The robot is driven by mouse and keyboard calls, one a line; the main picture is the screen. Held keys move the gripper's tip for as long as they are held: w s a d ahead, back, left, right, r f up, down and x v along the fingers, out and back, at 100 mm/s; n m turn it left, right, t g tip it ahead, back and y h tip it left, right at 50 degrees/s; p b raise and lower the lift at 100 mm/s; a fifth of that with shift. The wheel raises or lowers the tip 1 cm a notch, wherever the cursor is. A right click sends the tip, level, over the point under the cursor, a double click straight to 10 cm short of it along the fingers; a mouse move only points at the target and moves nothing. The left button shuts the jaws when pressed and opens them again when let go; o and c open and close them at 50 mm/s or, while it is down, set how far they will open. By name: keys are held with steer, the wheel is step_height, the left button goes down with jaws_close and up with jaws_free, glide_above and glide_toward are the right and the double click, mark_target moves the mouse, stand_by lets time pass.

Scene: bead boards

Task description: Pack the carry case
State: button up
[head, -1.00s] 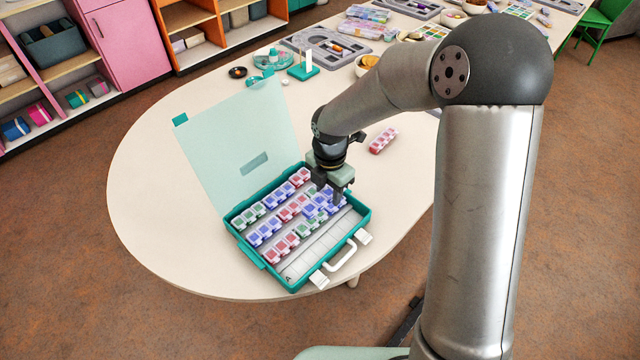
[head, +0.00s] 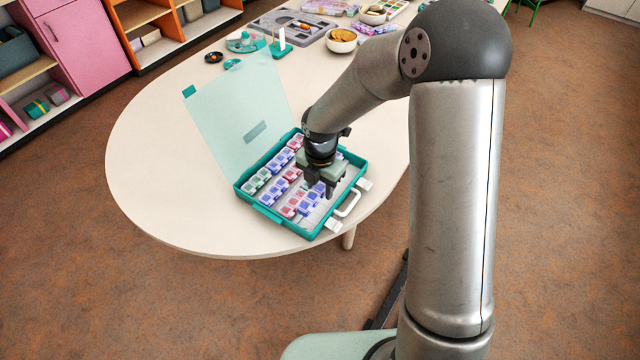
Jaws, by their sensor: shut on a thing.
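The teal carry case (head: 284,225) lies open on the table, with its pale green lid (head: 225,130) tilted up at the back left. Inside are rows of small clear-lidded bead boxes in several colours, such as green boxes (head: 257,181) at the left and red boxes (head: 291,208) nearer the front. My gripper (head: 324,192) is over the right part of the case, pointing down. It is shut on a blue bead box strip (head: 318,188), low over the case; the fingers partly cover it. I cannot tell whether the strip touches the case floor.
The white case handle (head: 350,204) sticks out at the front right. A teal stand (head: 281,46), a bowl of orange pieces (head: 341,40) and a grey tray (head: 290,24) stand farther back. The table left of the case is clear.

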steer(key=shift+f+b, duration=1.85)
steer(key=shift+f, duration=0.5)
steer(key=o, duration=1.1)
steer(key=shift+r, duration=0.15)
steer(key=shift+r+p, duration=3.25)
steer(key=shift+r, duration=0.4)
